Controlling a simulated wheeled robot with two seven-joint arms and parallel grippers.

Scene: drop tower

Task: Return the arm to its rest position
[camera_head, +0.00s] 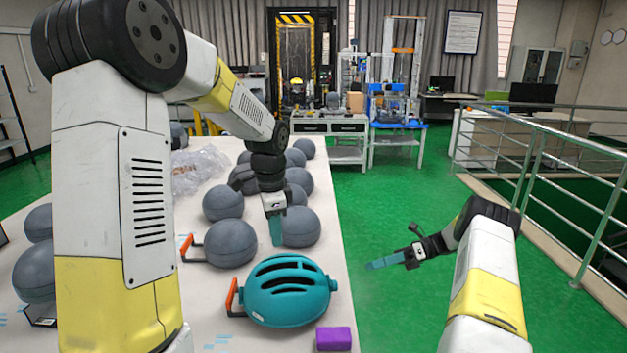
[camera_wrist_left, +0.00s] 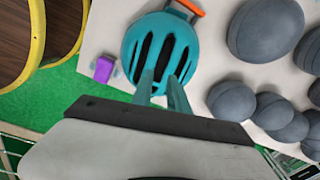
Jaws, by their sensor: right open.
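My left gripper (camera_head: 277,232) points down above the white table, just behind a teal helmet (camera_head: 288,292). Its two teal fingers (camera_wrist_left: 161,84) are apart with nothing between them in the left wrist view, where they overlap the lower edge of the helmet (camera_wrist_left: 148,28). The helmet lies on the table near its front right corner, with an orange handle at its left. My right gripper (camera_head: 385,262) is open and empty, held out over the green floor to the right of the table.
A purple block (camera_head: 334,339) lies in front of the helmet. Several grey rounded helmets (camera_head: 231,243) crowd the table (camera_head: 338,240) behind and left. A clear plastic bag (camera_head: 199,169) lies farther back. Metal railings (camera_head: 535,180) stand at right; the floor between is free.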

